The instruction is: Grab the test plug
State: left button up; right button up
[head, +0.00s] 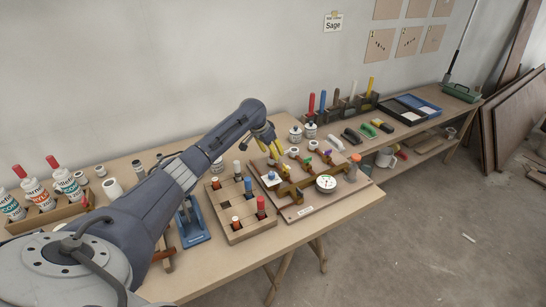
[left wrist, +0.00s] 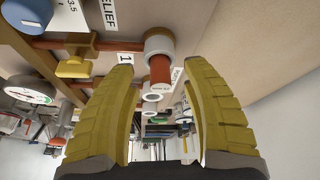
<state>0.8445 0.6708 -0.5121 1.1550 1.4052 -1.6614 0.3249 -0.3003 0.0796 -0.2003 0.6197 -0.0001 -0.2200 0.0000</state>
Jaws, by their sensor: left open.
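My left gripper (head: 267,145) is over the back left of the pipe board (head: 318,205), its yellow fingers open. In the left wrist view the same gripper (left wrist: 158,66) has its fingers apart on either side of a copper-coloured cylinder (left wrist: 160,71) with white rings at its ends, beside a label "1". I cannot see the fingers touching it. I cannot tell which piece is the test plug. My right gripper is not in view.
The board carries brass pipework, coloured valve handles and a round gauge (head: 326,183). A blue stand (head: 193,224) is left of the tray. Bottles with red tops (head: 66,180) stand at the left. Brushes and a blue tray (head: 410,108) are on the far bench.

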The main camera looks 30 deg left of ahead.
pick_arm(q)
jog(key=shift+x, duration=0.9)
jog(key=shift+r, duration=0.1)
grip_shut()
